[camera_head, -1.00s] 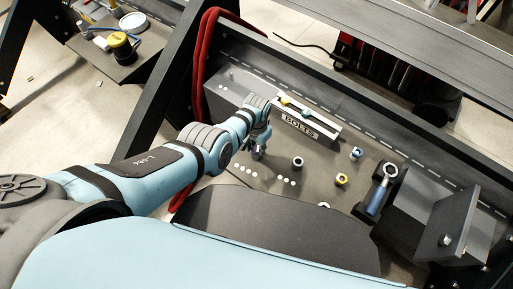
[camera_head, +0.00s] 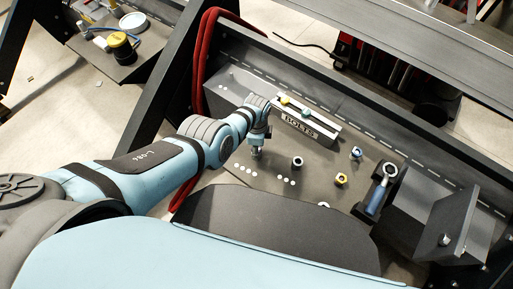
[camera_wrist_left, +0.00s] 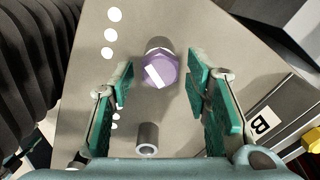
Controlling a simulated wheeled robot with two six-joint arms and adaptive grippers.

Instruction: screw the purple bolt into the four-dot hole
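The purple bolt (camera_wrist_left: 160,70) shows its hexagonal head in the left wrist view, with a pale stripe across it. It sits at a silver collar (camera_wrist_left: 158,43) on the grey plate; how deep it is seated I cannot tell. My left gripper (camera_wrist_left: 158,88) is open, its green-padded fingers on either side of the bolt with gaps visible. In the head view my left gripper (camera_head: 256,153) points down at the plate beside a row of white dots (camera_head: 242,168), hiding the bolt. Part of the dot row is behind a finger in the wrist view. My right gripper is not in view.
An empty collar (camera_head: 297,162) stands close to the right, near three dots (camera_head: 286,180). A bolt rack (camera_head: 310,120) labelled BOLTS is behind. A yellow-ringed collar (camera_head: 341,179), a blue-ringed one (camera_head: 356,153) and a blue-handled tool (camera_head: 379,190) are farther right.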

